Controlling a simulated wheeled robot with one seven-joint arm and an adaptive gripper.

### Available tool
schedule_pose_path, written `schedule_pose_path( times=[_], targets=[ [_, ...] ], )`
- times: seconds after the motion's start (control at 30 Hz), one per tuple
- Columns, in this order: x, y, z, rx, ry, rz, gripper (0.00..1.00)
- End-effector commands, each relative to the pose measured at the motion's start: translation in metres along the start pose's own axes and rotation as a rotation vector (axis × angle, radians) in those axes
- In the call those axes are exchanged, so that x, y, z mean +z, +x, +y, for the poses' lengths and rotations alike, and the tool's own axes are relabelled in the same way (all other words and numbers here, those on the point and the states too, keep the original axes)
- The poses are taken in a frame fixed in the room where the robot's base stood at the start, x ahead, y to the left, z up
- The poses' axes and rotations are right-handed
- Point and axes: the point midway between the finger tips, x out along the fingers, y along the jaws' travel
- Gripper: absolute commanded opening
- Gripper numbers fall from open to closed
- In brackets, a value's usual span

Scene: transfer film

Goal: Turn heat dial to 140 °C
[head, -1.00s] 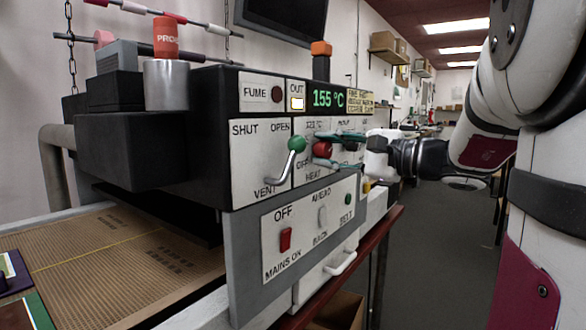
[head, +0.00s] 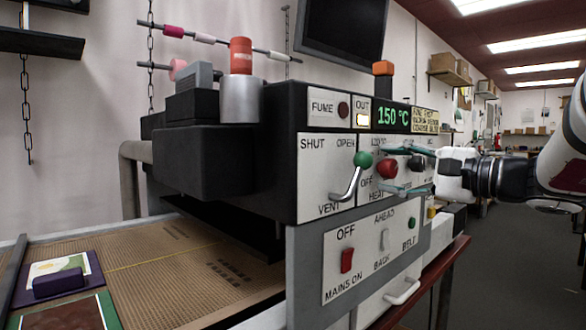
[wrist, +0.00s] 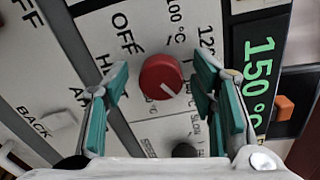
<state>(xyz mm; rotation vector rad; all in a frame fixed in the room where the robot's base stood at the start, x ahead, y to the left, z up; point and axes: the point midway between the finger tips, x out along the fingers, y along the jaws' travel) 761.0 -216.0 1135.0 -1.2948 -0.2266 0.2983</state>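The red heat dial (head: 387,168) is on the white panel of the dark dryer. In the wrist view the dial (wrist: 161,76) has a white pointer line towards its lower right, with printed marks such as OFF, 100 °C and 120 partly readable around it. The green display (head: 391,117) reads 150 °C; it also shows sideways in the wrist view (wrist: 259,80). My gripper (wrist: 162,82) is open, its teal fingers on either side of the dial with visible gaps. In the head view my gripper (head: 404,170) reaches the panel from the right.
A green-knobbed vent lever (head: 352,178) stands just left of the dial. A black knob (wrist: 185,151) is close to my gripper. Below are a red mains switch (head: 347,260) and a belt switch panel. A mesh belt (head: 190,270) carries prints at left.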

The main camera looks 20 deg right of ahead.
Motion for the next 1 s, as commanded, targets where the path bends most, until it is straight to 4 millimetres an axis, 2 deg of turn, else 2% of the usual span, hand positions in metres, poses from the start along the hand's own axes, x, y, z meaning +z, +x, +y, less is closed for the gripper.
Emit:
schedule_pose_path(
  times=[0.23, 0.37, 0.47, 0.8, 1.0],
  targets=[
    [0.0, -0.001, -0.001, -0.001, 0.0, 0.0, 0.52],
    [0.0, -0.009, -0.001, -0.002, -0.001, 0.001, 0.52],
    [-0.001, -0.024, -0.001, -0.002, -0.001, 0.002, 0.52],
    [-0.001, -0.091, 0.0, -0.002, 0.0, 0.003, 0.52],
    [-0.001, -0.114, 0.0, -0.001, 0.0, 0.002, 0.52]
  ],
)
